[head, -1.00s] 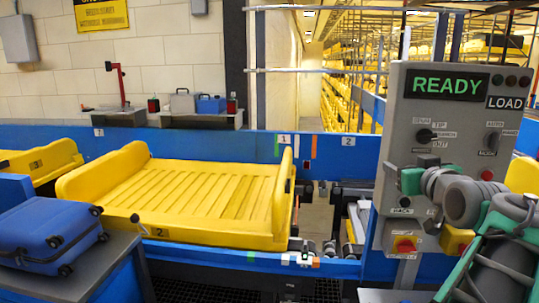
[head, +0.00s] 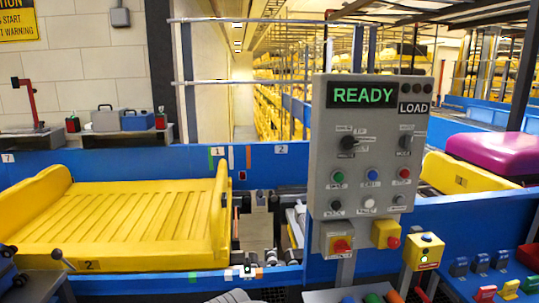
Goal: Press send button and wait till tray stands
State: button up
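A grey control panel (head: 322,150) stands right of centre in the head view. Its green display (head: 361,95) reads READY, with a LOAD sign (head: 414,107) beside it. Below are green (head: 337,177), blue (head: 373,175) and red (head: 404,173) buttons, then black (head: 336,206), white (head: 369,205) and grey (head: 399,199) controls. Their labels are too small to read surely, so I cannot tell which one is send. An empty yellow tray (head: 120,217), marked 2, lies level on the conveyor at left. My gripper is out of view.
Two red-knobbed boxes (head: 340,245) hang under the panel. A yellow button post (head: 426,250) stands to its right. A second yellow tray (head: 460,180) carries a purple suitcase (head: 498,153). Blue rails (head: 275,160) run behind. Small coloured items (head: 490,275) sit at the lower right.

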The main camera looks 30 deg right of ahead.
aim_at(339, 177)
jog(key=z, duration=1.65)
